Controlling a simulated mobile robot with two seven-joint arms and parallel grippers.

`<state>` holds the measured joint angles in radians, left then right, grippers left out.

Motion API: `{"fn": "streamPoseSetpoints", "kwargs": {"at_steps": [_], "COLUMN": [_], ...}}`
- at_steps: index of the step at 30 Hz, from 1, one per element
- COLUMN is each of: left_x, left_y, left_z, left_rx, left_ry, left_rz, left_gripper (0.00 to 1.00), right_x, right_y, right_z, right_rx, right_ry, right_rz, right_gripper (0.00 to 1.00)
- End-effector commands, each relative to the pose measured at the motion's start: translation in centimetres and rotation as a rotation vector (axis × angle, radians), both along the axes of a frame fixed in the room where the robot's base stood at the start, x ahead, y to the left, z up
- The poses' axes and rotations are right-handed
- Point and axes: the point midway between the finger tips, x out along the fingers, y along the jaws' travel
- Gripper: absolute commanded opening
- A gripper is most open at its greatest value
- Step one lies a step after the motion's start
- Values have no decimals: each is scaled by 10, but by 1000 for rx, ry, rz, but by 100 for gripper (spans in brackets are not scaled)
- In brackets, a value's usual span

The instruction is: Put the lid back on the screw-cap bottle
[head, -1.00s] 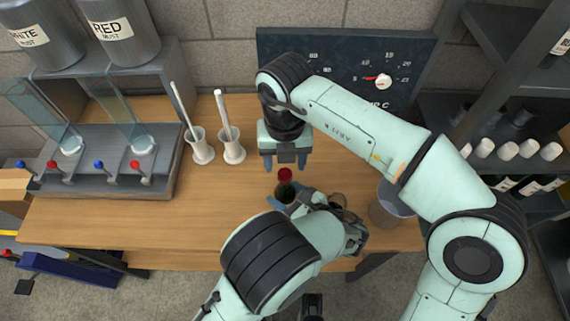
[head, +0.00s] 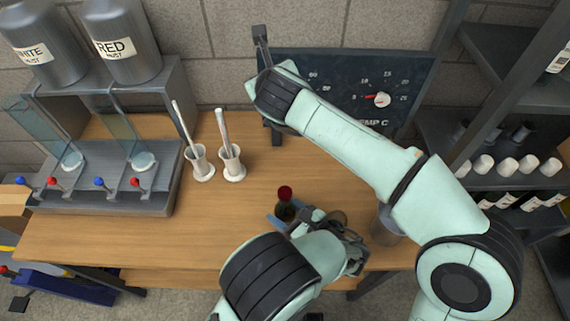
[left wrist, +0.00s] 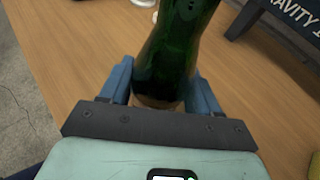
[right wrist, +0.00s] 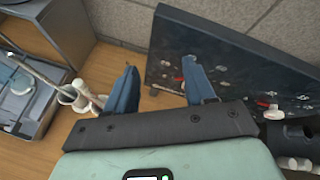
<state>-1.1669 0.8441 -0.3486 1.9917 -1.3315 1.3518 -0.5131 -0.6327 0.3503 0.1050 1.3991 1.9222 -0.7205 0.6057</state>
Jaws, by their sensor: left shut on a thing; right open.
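The green screw-cap bottle (head: 284,211) stands upright over the front of the table, with the red lid (head: 285,192) on its top. How tightly the lid sits cannot be told. My left gripper (head: 292,222) is shut around the bottle. In the left wrist view, the blue fingers (left wrist: 163,85) flank the green glass (left wrist: 178,50); the bottle's top is out of that frame. My right gripper is up and behind the bottle, well apart from it, turned toward the back wall. Its fingers are spread and empty in the right wrist view (right wrist: 160,72).
The temperature panel (head: 330,75) stands at the back, close to my right gripper. Two white pots with rods (head: 203,168) (head: 233,165) stand left of the bottle. The filling stand (head: 150,200) is farther left. A grey container (head: 385,228) stands at right, partly hidden. The middle tabletop is clear.

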Motion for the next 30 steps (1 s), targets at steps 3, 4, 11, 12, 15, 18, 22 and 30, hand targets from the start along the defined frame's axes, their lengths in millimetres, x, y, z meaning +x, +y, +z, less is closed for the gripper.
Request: {"fn": "streamPoseSetpoints", "kwargs": {"at_steps": [3, 4, 11, 12, 15, 18, 22, 30], "left_x": [0, 0, 0, 0, 0, 0, 0, 0], "left_y": [0, 0, 0, 0, 0, 0, 0, 0], "left_z": [1, 1, 1, 1, 1, 1, 1, 1], "left_rx": [0, 0, 0, 0, 0, 0, 0, 0], "left_ry": [-1, -1, -1, -1, -1, -1, -1, -1], "left_rz": [0, 0, 0, 0, 0, 0, 0, 0], "left_gripper": [0, 0, 0, 0, 0, 0, 0, 0], "right_x": [12, 13, -19, -29, -56, -84, -117, -161], "right_y": [30, 37, 106, 116, 138, 149, 144, 61], "right_z": [45, 55, 97, 97, 87, 65, 24, -54], "right_rx": [-105, -139, -433, -492, -647, -806, -1015, -1376], "right_ry": [-259, -319, -704, -755, -855, -912, -913, -611], "right_rz": [198, 252, 710, 798, 1025, 1264, 1587, 2228], "right_gripper": [54, 54, 54, 54, 54, 54, 54, 54]}}
